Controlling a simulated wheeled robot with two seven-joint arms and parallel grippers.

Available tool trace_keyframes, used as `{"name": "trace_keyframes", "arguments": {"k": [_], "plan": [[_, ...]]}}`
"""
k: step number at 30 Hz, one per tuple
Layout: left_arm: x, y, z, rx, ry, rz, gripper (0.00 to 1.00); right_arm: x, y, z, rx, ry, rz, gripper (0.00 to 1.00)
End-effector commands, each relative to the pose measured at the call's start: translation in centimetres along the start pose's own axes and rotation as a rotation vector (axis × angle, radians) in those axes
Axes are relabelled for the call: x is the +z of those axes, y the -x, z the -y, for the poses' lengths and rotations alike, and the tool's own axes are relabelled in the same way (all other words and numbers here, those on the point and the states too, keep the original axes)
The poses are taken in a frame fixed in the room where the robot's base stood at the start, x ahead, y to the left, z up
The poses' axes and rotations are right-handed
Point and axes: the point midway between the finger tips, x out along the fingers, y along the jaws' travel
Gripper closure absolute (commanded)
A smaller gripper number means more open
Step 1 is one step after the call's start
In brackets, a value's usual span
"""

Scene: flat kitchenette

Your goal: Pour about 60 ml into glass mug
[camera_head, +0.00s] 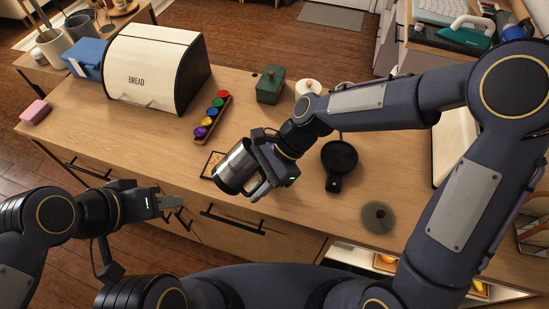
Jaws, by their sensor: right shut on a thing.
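My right gripper (262,184) is shut on a shiny steel jug (234,168) with a dark rim. The jug is tilted over the front part of the wooden counter. A small dark-edged mat or tray (210,164) lies partly behind the jug. I cannot make out a glass mug; the jug and gripper hide part of the counter there. What the jug holds is not visible. My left gripper (176,202) is in front of the drawers, away from the jug, with nothing visible in it; its finger gap is unclear.
A bread box (140,78), a rack of coloured pods or jars (212,116), a green canister (270,86) and a white jar (308,88) stand behind. A small black pan (340,158) and a round grey lid (378,217) lie right. The left counter is mostly clear.

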Motion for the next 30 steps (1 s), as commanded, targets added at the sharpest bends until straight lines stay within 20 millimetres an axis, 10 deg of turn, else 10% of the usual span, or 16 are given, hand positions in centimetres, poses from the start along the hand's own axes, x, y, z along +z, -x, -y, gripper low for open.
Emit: {"name": "trace_keyframes", "arguments": {"k": [13,30], "plan": [[-2.1,4.2,-1.9,0.000,0.000,0.000,0.64,0.6,-0.2,-0.1,0.013,0.008,-0.233,1.00],[-2.4,4.9,-2.2,0.000,0.000,0.000,0.64,1.0,-3.3,0.1,0.020,0.013,-0.565,1.00]]}}
